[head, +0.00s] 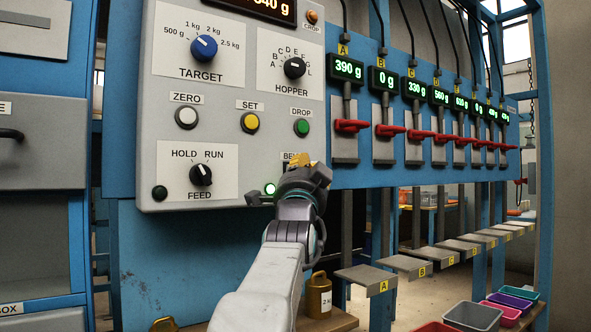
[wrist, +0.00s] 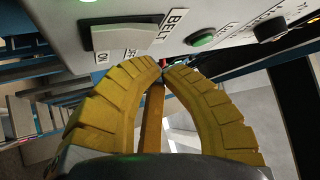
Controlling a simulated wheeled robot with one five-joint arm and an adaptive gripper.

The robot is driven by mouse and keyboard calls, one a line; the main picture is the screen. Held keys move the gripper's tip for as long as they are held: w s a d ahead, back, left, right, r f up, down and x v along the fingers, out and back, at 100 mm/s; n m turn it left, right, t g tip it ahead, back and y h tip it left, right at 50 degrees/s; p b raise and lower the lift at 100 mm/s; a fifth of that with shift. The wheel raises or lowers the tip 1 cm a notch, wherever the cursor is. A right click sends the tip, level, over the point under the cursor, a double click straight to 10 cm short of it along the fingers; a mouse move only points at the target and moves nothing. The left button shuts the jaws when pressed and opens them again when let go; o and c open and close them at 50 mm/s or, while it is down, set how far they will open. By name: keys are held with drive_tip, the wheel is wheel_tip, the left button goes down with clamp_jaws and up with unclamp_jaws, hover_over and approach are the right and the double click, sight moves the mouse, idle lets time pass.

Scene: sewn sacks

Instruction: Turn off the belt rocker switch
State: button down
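The belt rocker switch (wrist: 128,37) shows in the wrist view as a grey rocker on the pale panel, beside a BELT label (wrist: 173,24) and with ON and OFF labels along its edge. I cannot tell which side is pressed in. My gripper (wrist: 162,70) has yellow ribbed fingers whose tips come together just below the switch in the wrist view, with nothing seen between them. Whether they touch the panel is unclear. In the head view my gripper (head: 298,160) covers most of the switch and part of its label. A green lamp (head: 269,188) beside it is lit.
The panel also carries a green DROP button (head: 302,127), a yellow SET button (head: 250,122), a white ZERO button (head: 186,117) and a FEED knob (head: 201,174). Red levers (head: 351,126) line the rail to the right. A brass weight (head: 319,296) stands below.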

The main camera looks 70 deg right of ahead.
drive_tip(key=shift+w+d, duration=0.1)
drive_tip(key=shift+w+d, duration=0.2)
drive_tip(key=shift+s+a+b, duration=0.25)
drive_tip(key=shift+a+b, duration=0.05)
drive_tip(key=shift+b, duration=0.2)
idle(0.4)
drive_tip(key=shift+a, duration=0.1)
idle(0.7)
